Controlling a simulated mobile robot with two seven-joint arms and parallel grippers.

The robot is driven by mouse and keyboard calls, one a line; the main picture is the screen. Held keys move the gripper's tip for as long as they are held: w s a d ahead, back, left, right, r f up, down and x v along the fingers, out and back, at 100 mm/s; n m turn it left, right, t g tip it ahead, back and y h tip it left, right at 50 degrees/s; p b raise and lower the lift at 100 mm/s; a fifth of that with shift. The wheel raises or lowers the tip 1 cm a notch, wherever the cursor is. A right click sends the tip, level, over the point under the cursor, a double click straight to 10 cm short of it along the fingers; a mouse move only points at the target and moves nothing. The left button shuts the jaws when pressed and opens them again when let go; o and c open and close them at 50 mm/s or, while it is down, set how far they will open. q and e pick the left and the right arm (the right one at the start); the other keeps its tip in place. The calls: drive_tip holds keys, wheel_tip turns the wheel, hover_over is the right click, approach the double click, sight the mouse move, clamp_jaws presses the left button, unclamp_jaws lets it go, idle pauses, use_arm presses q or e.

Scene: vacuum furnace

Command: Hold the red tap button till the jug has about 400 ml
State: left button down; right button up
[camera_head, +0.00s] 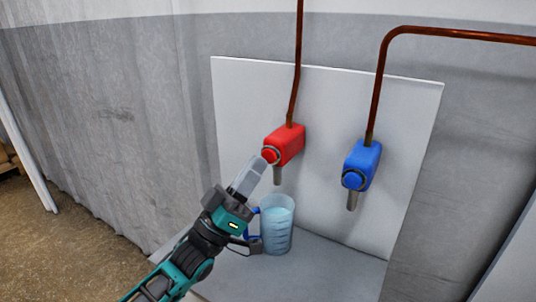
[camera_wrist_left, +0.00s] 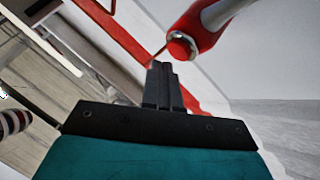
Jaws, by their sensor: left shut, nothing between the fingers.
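The red tap (camera_head: 288,145) is on the white back panel, with its round red button (camera_head: 270,154) facing me. My left gripper (camera_head: 256,166) is shut and empty, its fingertips right by the button. In the left wrist view the fingertips (camera_wrist_left: 160,68) are just below the red button (camera_wrist_left: 179,48); I cannot tell whether they touch it. The clear jug (camera_head: 278,226) with a blue handle stands upright under the red tap's spout. It looks bluish with water inside, but I cannot read the level against its marks. I see no clear stream from the spout. My right gripper is out of view.
A blue tap (camera_head: 362,166) with its own blue button is to the right on the same panel (camera_head: 320,95). Copper pipes (camera_head: 299,60) run up from both taps. The shelf (camera_head: 330,275) right of the jug is clear.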

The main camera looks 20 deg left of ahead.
use_arm(q)
drive_tip(key=shift+s+a+p, duration=0.2)
drive_tip(key=shift+s+p, duration=0.3)
drive_tip(key=shift+s, duration=0.75)
drive_tip(key=shift+s+a+p, duration=0.15)
drive_tip(key=shift+s+p, duration=0.3)
drive_tip(key=shift+s, duration=0.8)
